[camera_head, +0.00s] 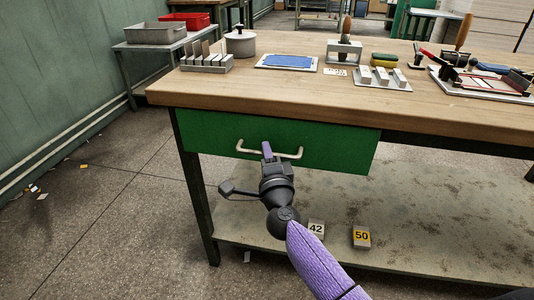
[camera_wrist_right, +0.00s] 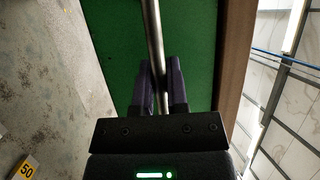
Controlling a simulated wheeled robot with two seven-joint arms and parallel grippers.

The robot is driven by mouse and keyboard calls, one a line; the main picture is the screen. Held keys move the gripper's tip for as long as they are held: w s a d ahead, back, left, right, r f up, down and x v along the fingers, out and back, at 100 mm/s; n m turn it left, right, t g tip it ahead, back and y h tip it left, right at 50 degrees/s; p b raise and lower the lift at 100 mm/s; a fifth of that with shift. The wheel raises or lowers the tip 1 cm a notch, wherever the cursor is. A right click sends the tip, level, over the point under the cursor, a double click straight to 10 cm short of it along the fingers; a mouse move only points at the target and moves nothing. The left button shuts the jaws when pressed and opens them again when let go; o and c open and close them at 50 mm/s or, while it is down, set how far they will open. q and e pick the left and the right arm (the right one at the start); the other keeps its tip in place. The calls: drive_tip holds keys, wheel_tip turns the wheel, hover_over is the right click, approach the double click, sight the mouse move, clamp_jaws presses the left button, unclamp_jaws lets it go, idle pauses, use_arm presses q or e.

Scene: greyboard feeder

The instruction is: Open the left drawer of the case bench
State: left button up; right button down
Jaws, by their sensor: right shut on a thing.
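The left drawer of the case bench has a green front (camera_head: 335,150) under the wooden top, and it looks closed or nearly so. Its pale bar handle (camera_head: 288,155) runs across the front. My right gripper (camera_head: 268,150) is at the middle of the handle, its purple fingers around the bar. In the right wrist view the bar (camera_wrist_right: 154,40) passes between the fingers of the right gripper (camera_wrist_right: 160,85), with the green drawer front (camera_wrist_right: 120,60) behind. The fingers are shut on the bar. My left gripper is not in view.
The bench top (camera_head: 210,95) holds a slotted rack (camera_head: 206,62), a round metal pot (camera_head: 240,42), a blue pad (camera_head: 288,62) and several tools. A lower shelf (camera_head: 420,215) carries number blocks 42 (camera_head: 316,229) and 50 (camera_head: 361,237). The floor left of the bench is mostly clear.

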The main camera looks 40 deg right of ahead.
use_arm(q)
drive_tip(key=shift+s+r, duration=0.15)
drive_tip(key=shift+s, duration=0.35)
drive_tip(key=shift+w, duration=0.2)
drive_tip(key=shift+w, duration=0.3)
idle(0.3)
